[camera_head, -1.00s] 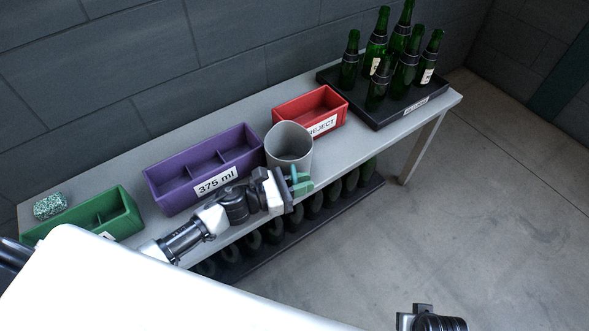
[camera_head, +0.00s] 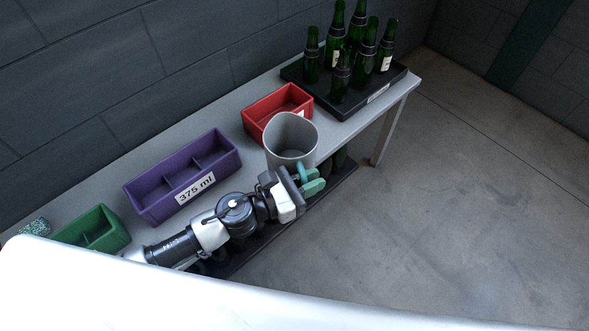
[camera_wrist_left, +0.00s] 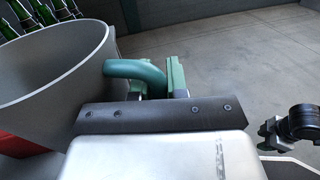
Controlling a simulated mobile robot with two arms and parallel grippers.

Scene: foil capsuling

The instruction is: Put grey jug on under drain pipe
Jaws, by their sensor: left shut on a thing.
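The grey jug (camera_head: 291,156) is an open, empty-looking cup, roughly upright, at the table's front edge in the head view. It seems held above the table top and overlaps the red bin's near corner. My left gripper (camera_head: 312,182) is at its near right side, shut on the jug by its handle. In the left wrist view the jug (camera_wrist_left: 50,80) fills the left side, and a curved teal handle (camera_wrist_left: 135,69) runs to the gripper's fingers. My right gripper (camera_wrist_left: 268,133) shows small at the right of that view; its jaws are unclear. No drain pipe is visible.
On the table (camera_head: 222,128) stand a green bin (camera_head: 95,232), a purple bin (camera_head: 183,178) marked 375 ml, a red bin (camera_head: 278,108) and a black tray (camera_head: 345,113) of green bottles. The floor at right (camera_head: 480,200) is clear.

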